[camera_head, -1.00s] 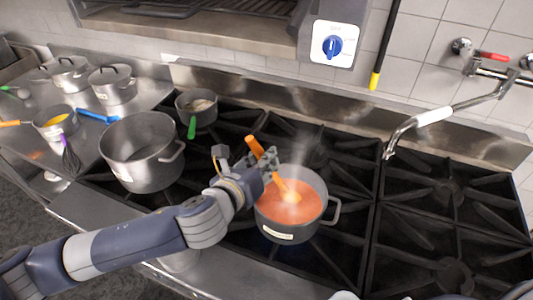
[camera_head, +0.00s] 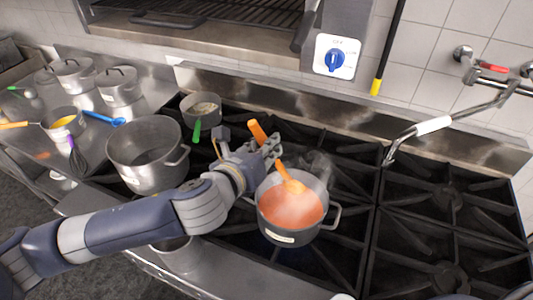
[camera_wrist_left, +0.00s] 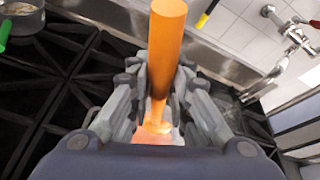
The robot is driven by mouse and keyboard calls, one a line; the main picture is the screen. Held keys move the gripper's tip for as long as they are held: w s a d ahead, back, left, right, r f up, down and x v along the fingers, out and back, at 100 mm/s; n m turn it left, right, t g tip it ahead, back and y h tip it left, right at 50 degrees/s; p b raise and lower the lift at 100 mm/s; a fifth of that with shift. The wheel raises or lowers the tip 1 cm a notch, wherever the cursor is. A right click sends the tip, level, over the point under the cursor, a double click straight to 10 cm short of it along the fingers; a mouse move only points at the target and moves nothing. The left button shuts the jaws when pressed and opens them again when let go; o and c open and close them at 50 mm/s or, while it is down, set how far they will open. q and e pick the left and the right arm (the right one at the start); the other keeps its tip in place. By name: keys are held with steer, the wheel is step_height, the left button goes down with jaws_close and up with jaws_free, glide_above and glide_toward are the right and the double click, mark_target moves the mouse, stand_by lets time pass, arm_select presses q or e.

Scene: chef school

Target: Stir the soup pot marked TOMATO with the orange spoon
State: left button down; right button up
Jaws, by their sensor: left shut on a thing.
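The soup pot (camera_head: 283,238) with a pale label on its front stands on the stove and holds steaming orange-red soup (camera_head: 290,209). The label is too small to read. My left gripper (camera_head: 268,153) is above the pot's back left rim, shut on the orange spoon (camera_head: 258,132). The spoon slants, and its bowl end is over the back part of the soup; I cannot tell how deep it dips. In the left wrist view the spoon's handle (camera_wrist_left: 166,45) stands between the fingers (camera_wrist_left: 158,100). My right gripper is not in view.
A large empty pot (camera_head: 148,175) stands left of the arm. A small pan with a green handle (camera_head: 197,131) is behind it. Lidded pots (camera_head: 118,86) are on the left counter. A faucet (camera_head: 435,124) reaches over the right burners, which are bare.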

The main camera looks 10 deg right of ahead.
arm_select(q)
step_height(320, 180, up, 6)
steer(key=shift+r, duration=0.35)
stand_by(0.4)
steer(key=shift+s, duration=0.1)
stand_by(0.7)
